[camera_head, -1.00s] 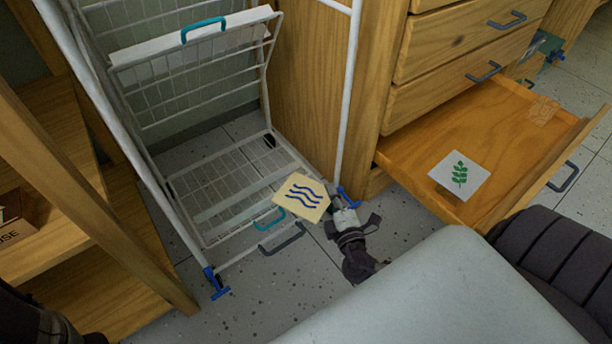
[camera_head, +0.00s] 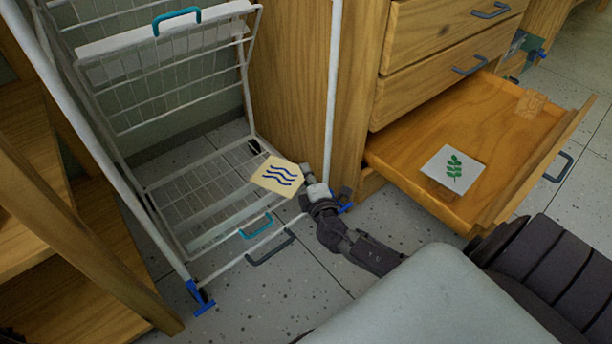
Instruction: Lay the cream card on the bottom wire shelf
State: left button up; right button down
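The cream card (camera_head: 277,176) with dark blue wavy lines is at the tip of my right gripper (camera_head: 308,180), which is shut on its right edge. The card is tilted and hangs over the right part of the bottom wire shelf (camera_head: 195,190), apart from it as far as I can tell. The bottom shelf is a white wire grid low in the rack, with a teal handle (camera_head: 257,228) at its front. My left gripper is not in view.
The rack's upper wire shelf (camera_head: 150,85) is tipped up steeply. A white post (camera_head: 333,95) stands right of the card. An open wooden drawer (camera_head: 480,120) holds a white card with a green leaf (camera_head: 452,169). Wooden shelving (camera_head: 70,225) is at left.

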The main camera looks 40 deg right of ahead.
jog(key=shift+f, duration=0.1)
jog(key=c, duration=1.3)
grip_release()
jog(key=shift+r, duration=0.25)
jog(key=shift+s+a, duration=0.1)
jog(key=shift+s, duration=0.25)
jog(key=p+v, duration=0.3)
jog(key=v, duration=0.8)
jog(key=shift+s, duration=0.15)
